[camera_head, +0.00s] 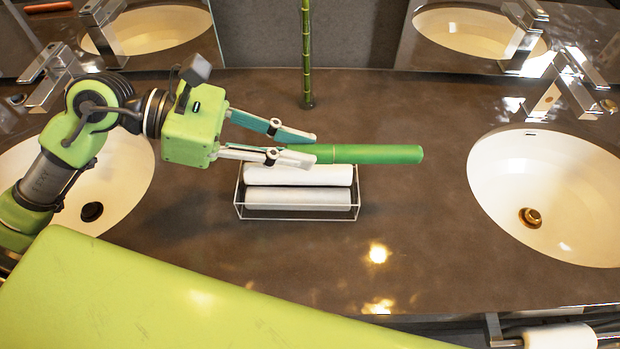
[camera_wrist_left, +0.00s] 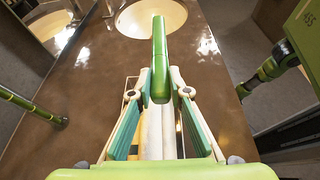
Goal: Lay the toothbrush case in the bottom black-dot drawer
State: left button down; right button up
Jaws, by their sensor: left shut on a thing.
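The toothbrush case is a green cylinder (camera_head: 375,154) in the head view, held level above the back edge of a tray of rolled towels. My left gripper (camera_head: 308,147) is shut on its left end, and the rest of the case sticks out to the right. In the left wrist view the case (camera_wrist_left: 159,55) points away between the two fingertips (camera_wrist_left: 163,88). The black-dot drawer does not show in either view. My right gripper does not show as such; a green arm part is at the right of the wrist view.
A clear tray (camera_head: 297,213) with white rolled towels (camera_head: 298,197) stands on the brown counter (camera_head: 420,230). Sinks lie at left (camera_head: 120,190) and right (camera_head: 550,190). A bamboo stalk (camera_head: 307,50) stands behind. A white roll (camera_head: 560,337) hangs at lower right.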

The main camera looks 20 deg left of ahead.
pick_arm(q)
jog(key=w+f+p, duration=0.1)
jog(key=w, duration=0.1)
jog(key=w+a+f, duration=0.1)
jog(key=w, duration=0.2)
jog(key=w+a+f+p, duration=0.1)
jog(key=w, duration=0.2)
jog(key=shift+w+a+f+p, duration=0.1)
jog(key=shift+f+p, duration=0.2)
jog(key=shift+p, duration=0.05)
jog(key=w+f, duration=0.2)
jog(key=w+a+f, duration=0.1)
jog(key=w+f, duration=0.1)
jog(key=f, duration=0.1)
jog(key=shift+a+f+p, duration=0.15)
jog(key=shift+p, duration=0.25)
jog(key=shift+w+a+f, duration=0.1)
jog(key=shift+w+f, duration=0.3)
jog(key=shift+f, duration=0.1)
notch_tip(320, 180, down, 3)
jog(key=shift+w+r+p, duration=0.1)
jog(key=shift+p, duration=0.65)
jog(key=shift+f, duration=0.25)
jog(key=shift+f, duration=0.1)
